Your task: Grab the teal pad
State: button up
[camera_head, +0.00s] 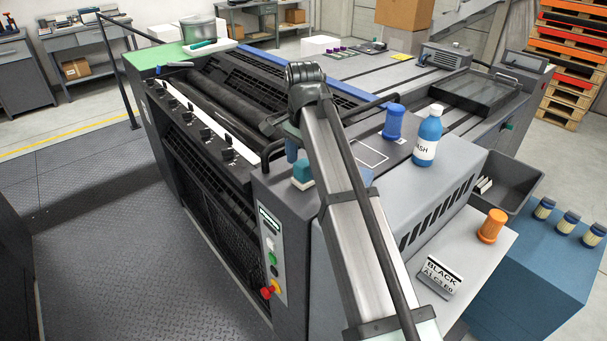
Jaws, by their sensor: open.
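A small teal pad (303,171) with a pale underside sits on the dark near-left corner of the press, close to the left side of my arm. Its top and left side show, and my arm passes just to its right. My arm rises from the bottom of the picture to a dark joint above the press. Nothing is seen touching the pad.
A blue jar (393,122) and a blue wash bottle (428,137) stand to the right on the press top. An orange jar (492,226) and a black-labelled card (439,277) are on the side shelf.

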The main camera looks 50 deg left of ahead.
aim_at(303, 163)
jog(key=shift+f, duration=1.95)
jog(key=shift+c, duration=0.4)
jog(key=c, duration=1.1)
